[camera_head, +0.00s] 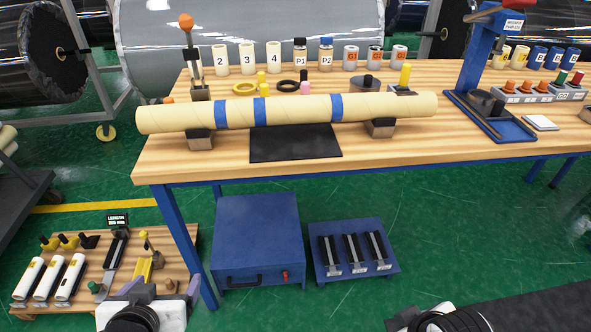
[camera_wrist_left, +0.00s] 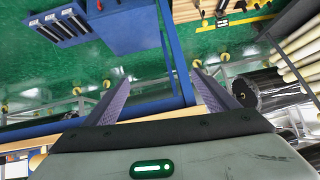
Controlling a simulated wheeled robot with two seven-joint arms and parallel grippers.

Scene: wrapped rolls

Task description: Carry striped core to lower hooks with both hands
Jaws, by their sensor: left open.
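The striped core (camera_head: 300,109) is a long cream tube with several blue bands. It lies level along the front of the wooden workbench (camera_head: 480,150), resting on two small blocks (camera_head: 201,139) and (camera_head: 381,128). My left gripper (camera_head: 165,287) is low at the bottom left, well below and apart from the core. In the left wrist view its two fingers (camera_wrist_left: 162,88) are spread with nothing between them. Only a dark rounded part of my right arm shows at the bottom right edge; its gripper is out of the picture. I cannot make out the lower hooks in either view.
A black mat (camera_head: 294,143) lies in front of the core. Cans and a blue stand (camera_head: 478,60) are at the back and right. A blue box (camera_head: 256,242) and blue slotted stand (camera_head: 353,250) are below. A low wooden table (camera_head: 190,240) stands left.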

